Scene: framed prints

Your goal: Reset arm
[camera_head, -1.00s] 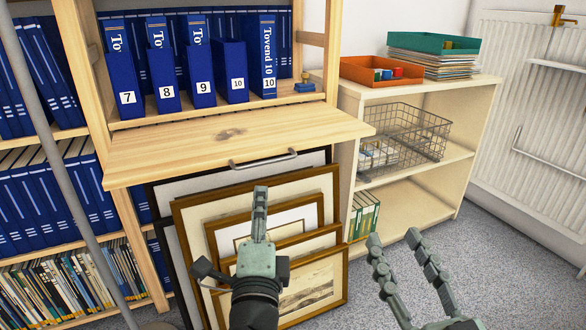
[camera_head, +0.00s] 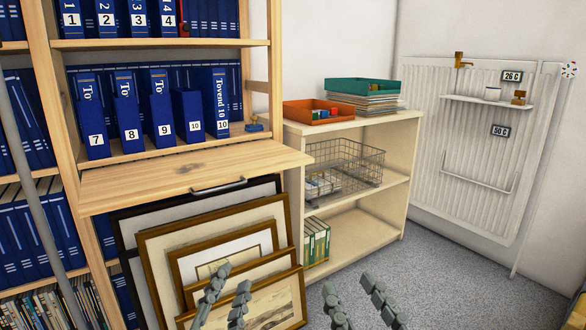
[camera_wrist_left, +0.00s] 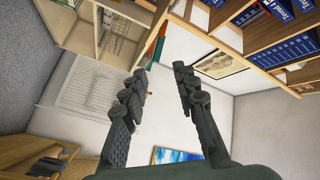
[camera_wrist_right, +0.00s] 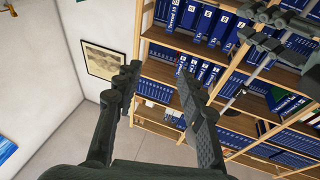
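My left gripper (camera_head: 232,277) is at the bottom of the head view, in front of the leaning framed prints. Its two fingers are apart, with nothing between them in the left wrist view (camera_wrist_left: 159,70). My right gripper (camera_head: 347,280) is to its right, over the grey floor. Its fingers are also apart and empty in the right wrist view (camera_wrist_right: 158,63). Several framed prints (camera_head: 158,235) lean in a stack under the wooden flap (camera_head: 190,172). Both gripper bases are below the head view's edge.
A tall wooden bookcase (camera_head: 262,60) with blue binders (camera_head: 128,118) stands at the left. A low cream shelf (camera_head: 385,140) carries an orange tray (camera_head: 308,112), a teal tray (camera_head: 360,87) and a wire basket (camera_head: 350,165). A radiator (camera_head: 450,130) is on the right wall.

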